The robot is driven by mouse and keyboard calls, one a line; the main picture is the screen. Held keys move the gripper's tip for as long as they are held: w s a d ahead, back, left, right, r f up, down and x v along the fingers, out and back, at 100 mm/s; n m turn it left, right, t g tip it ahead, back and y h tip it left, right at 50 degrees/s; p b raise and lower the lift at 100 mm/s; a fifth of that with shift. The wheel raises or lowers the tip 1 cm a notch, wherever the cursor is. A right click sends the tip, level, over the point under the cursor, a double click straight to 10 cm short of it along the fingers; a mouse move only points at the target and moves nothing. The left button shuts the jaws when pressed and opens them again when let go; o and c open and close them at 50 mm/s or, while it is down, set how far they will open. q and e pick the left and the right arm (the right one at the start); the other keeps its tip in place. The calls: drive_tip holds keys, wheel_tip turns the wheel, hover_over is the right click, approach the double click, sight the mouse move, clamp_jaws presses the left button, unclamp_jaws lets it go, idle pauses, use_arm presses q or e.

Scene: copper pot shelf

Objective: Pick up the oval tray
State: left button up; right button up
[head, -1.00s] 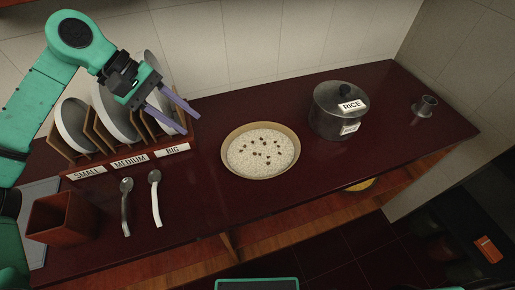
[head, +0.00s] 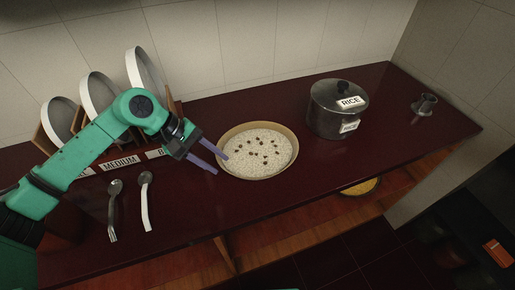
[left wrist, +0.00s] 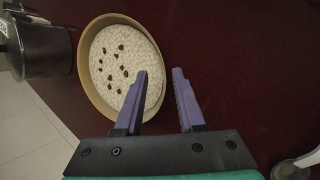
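A tan, shallow oval tray (head: 291,167) holds white, rice-like grains with several dark pieces on top. It lies flat on the dark red counter and also shows at upper left in the left wrist view (left wrist: 90,95). In the left wrist view, one fingertip of my left gripper (left wrist: 160,73) overlaps the tray's inside and the other is outside the rim. I cannot tell whether either touches it. My right gripper is not in view.
A lidded metal pot (head: 325,122) labelled RICE stands right of the tray. A small metal cup (head: 424,106) is farther right. A rack with white plates (head: 98,95) stands at the back left. The counter's front edge is near.

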sight(228, 170)
use_arm(q)
drive_tip(key=p+x, duration=0.1)
drive_tip(key=x, duration=0.3)
drive_tip(key=shift+s+d+f+p, duration=0.1)
drive_tip(key=shift+s+f+p, duration=0.05)
drive_tip(key=shift+p, duration=0.25)
drive_tip(key=shift+f, duration=0.2)
clamp_jaws()
drive_tip(key=shift+r, duration=0.1)
idle(0.6)
